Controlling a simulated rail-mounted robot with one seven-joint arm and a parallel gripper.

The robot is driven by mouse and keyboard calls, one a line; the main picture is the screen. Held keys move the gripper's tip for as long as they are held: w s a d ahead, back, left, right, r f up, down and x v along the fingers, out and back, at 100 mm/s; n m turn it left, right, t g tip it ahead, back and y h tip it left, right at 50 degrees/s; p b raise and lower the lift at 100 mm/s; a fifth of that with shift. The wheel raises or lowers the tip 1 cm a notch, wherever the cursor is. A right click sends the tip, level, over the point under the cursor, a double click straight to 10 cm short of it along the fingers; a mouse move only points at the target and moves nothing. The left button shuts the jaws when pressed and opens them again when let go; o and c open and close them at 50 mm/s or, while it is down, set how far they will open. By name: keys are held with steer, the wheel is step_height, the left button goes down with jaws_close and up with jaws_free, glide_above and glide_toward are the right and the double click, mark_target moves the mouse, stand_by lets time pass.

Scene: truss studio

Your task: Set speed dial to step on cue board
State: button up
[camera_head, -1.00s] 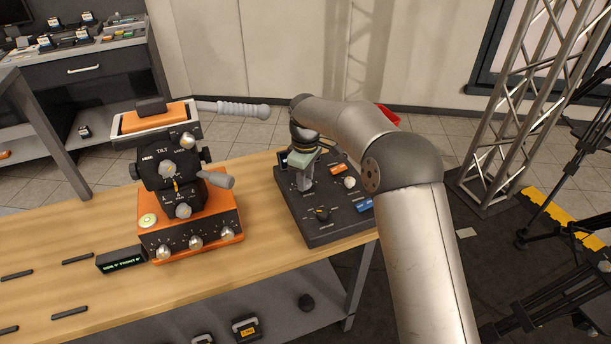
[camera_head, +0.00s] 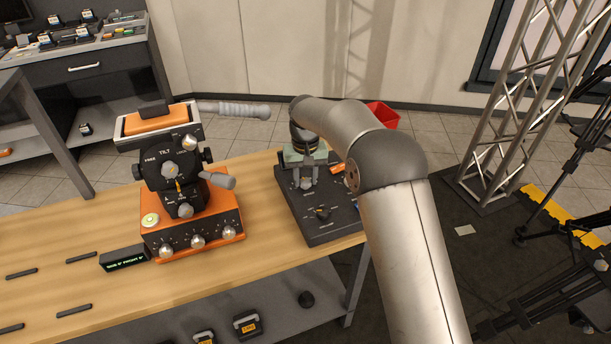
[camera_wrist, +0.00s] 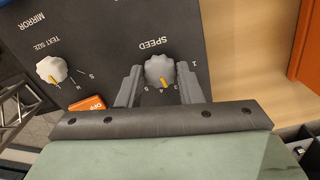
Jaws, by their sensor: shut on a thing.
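The cue board (camera_head: 300,225) is a dark panel on the right end of the wooden table. In the wrist view the grey speed dial (camera_wrist: 158,68) sits under the word SPEED, with numbers around it. Its orange pointer points down in the picture, at about the 4. My gripper (camera_head: 305,184) is over the board, and its two fingers stand on either side of the speed dial, shut on it. In the head view the dial is mostly hidden by the fingers.
A white text size dial (camera_wrist: 51,70) and an orange OFF button (camera_wrist: 87,104) are beside the speed dial. A black knob (camera_head: 322,213) is at the board's front. An orange camera-head unit (camera_head: 200,225) stands to the left. A red bin (camera_head: 384,116) is behind my arm.

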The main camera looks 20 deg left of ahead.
mark_target(305, 181)
steer(key=shift+r+m, duration=0.15)
steer(key=shift+m, duration=2.05)
steer(key=o, duration=1)
step_height(305, 181, up, 17)
steer(key=shift+r+p, duration=0.15)
steer(key=shift+p, duration=0.15)
